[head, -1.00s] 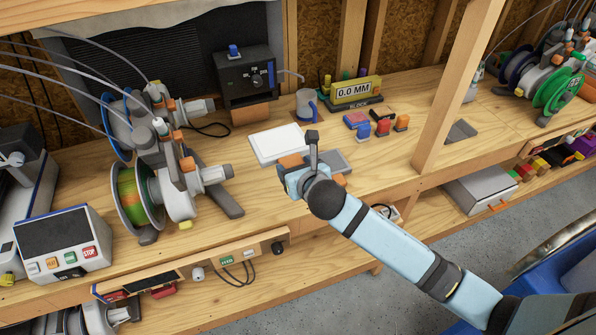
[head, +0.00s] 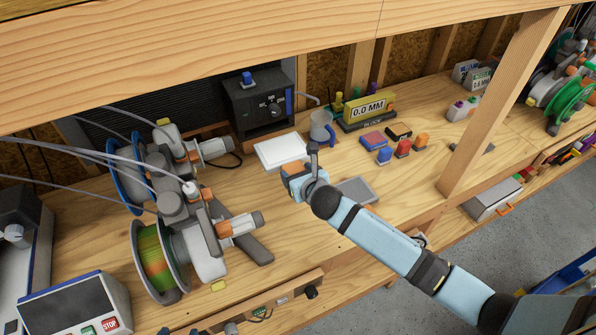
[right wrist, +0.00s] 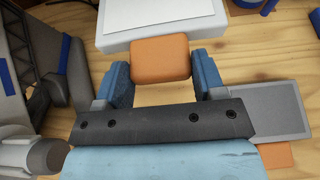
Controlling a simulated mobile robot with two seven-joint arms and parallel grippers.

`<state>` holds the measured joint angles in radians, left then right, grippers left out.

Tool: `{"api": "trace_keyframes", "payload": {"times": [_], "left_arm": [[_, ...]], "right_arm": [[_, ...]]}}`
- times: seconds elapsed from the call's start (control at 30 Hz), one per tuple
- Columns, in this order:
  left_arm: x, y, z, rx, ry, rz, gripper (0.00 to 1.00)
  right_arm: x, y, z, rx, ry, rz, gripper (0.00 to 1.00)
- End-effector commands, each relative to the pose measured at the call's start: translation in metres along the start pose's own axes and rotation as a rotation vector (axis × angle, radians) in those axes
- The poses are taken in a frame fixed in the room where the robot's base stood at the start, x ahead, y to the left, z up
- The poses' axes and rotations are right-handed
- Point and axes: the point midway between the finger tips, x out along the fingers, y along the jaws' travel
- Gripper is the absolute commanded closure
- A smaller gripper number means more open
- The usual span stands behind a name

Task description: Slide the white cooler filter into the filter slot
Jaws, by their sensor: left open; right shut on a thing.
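The white cooler filter (head: 282,150) is a flat white rectangular panel in front of the black box, low over the bench or on it; I cannot tell which. My right gripper (head: 294,171) is shut on its orange handle. In the right wrist view the handle (right wrist: 160,59) sits between the two blue fingers, and the white panel (right wrist: 160,33) extends beyond it. A black box (head: 262,103) with a blue knob stands at the back; a brown piece shows at its lower front. I cannot clearly make out the filter slot. My left gripper is not in view.
A grey flat panel (head: 357,190) lies on the bench right of the gripper. A grey mug (head: 321,127) stands right of the box. Spool holders (head: 180,215) crowd the left. Small coloured blocks (head: 403,148) and a wooden post (head: 500,105) are to the right.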

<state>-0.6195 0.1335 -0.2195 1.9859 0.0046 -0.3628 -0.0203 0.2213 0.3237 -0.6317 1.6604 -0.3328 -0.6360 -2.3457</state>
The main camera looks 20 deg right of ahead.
Motion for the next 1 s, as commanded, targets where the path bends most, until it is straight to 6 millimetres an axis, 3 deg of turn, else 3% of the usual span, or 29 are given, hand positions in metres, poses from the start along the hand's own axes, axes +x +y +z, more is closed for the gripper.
{"api": "trace_keyframes", "payload": {"times": [0.33,0.5,1.0], "left_arm": [[-0.002,0.002,0.003,-0.005,-0.007,0.001,0.41],[-0.008,0.002,-0.006,-0.004,-0.006,0.000,0.41],[-0.006,-0.001,-0.007,-0.002,-0.002,-0.004,0.41]], "right_arm": [[0.000,0.000,0.001,-0.001,-0.001,0.001,0.65],[-0.001,0.000,0.003,-0.003,0.000,0.001,0.65],[0.038,0.000,0.016,-0.001,-0.001,0.000,0.65]]}}
